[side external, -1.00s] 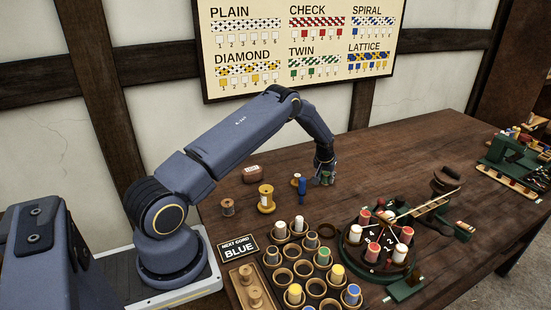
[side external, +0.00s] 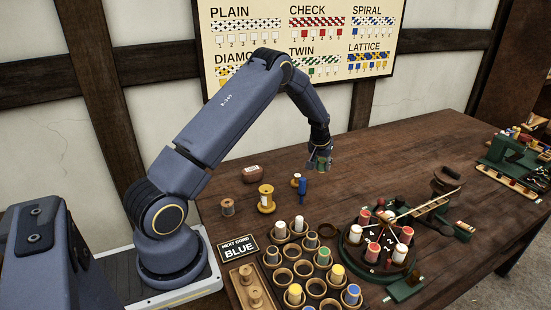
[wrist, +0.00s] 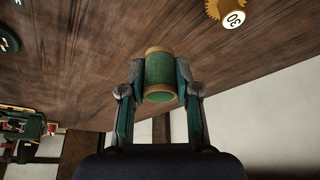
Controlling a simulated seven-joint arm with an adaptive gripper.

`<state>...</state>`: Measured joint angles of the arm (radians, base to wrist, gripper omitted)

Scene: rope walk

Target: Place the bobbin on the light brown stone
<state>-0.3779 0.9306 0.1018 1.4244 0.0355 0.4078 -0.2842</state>
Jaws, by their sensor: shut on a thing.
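My gripper (side external: 319,165) is raised above the back of the table and shut on a green bobbin (wrist: 159,74) with tan rims. In the wrist view the bobbin sits between both fingers, clear of the table. In the side view it is small and partly hidden by the fingers. A rounded reddish-brown block (side external: 252,174) with a pale label lies at the back left of the table, to the left of my gripper. It looks like a stone; I cannot tell whether it is the light brown one. No other stone is clear.
A yellow spool (side external: 266,199), a brown spool (side external: 228,208) and a blue upright piece (side external: 302,189) stand below my gripper in the picture. A rack of cups with several bobbins (side external: 323,256) and a round braiding stand (side external: 377,244) fill the front.

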